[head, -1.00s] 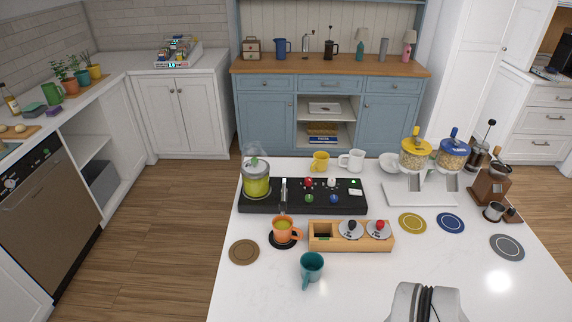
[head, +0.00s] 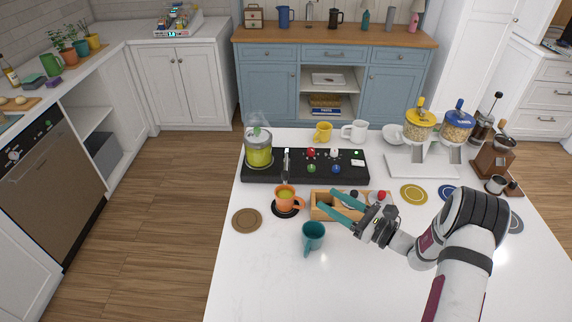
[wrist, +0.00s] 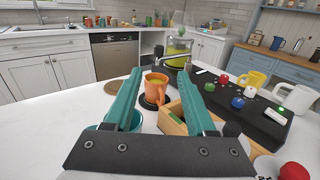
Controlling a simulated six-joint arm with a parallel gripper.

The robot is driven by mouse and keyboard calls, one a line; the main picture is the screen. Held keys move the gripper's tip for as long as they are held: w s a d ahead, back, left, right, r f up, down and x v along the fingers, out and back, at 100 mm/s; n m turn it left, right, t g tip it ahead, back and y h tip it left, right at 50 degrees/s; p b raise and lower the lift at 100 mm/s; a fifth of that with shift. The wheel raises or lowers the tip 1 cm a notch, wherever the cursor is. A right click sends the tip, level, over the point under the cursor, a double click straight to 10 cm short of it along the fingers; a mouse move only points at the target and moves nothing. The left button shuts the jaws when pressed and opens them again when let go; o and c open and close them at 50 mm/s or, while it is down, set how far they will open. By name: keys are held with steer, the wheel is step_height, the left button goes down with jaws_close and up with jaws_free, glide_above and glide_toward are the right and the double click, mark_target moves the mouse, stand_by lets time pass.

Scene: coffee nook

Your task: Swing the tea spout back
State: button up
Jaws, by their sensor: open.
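The tea machine is a long black base (head: 225,179) with a glass pot of yellow-green tea (head: 258,152) at its left end. The slim silver tea spout (head: 286,165) juts from its front toward the orange mug (head: 284,193). This mug holds yellow-green liquid and stands on a black coaster (head: 286,212); the mug also shows in the wrist view (wrist: 155,88). My gripper (head: 324,200) is open and empty, its teal fingers over the wooden box's left part, right of the mug. In the wrist view my gripper (wrist: 160,76) frames the mug beyond its fingers.
A teal mug (head: 312,236) stands close in front of my gripper. The wooden box (head: 321,214) with its knobbed lids is below the fingers. Yellow (head: 323,131) and white (head: 356,130) mugs stand behind the machine. The front left counter is clear.

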mark_target(288, 176)
steer(key=x, duration=1.5)
steer(key=shift+w+a, duration=0.15)
steer(key=shift+a, duration=0.1)
jaws_close()
stand_by(0.5)
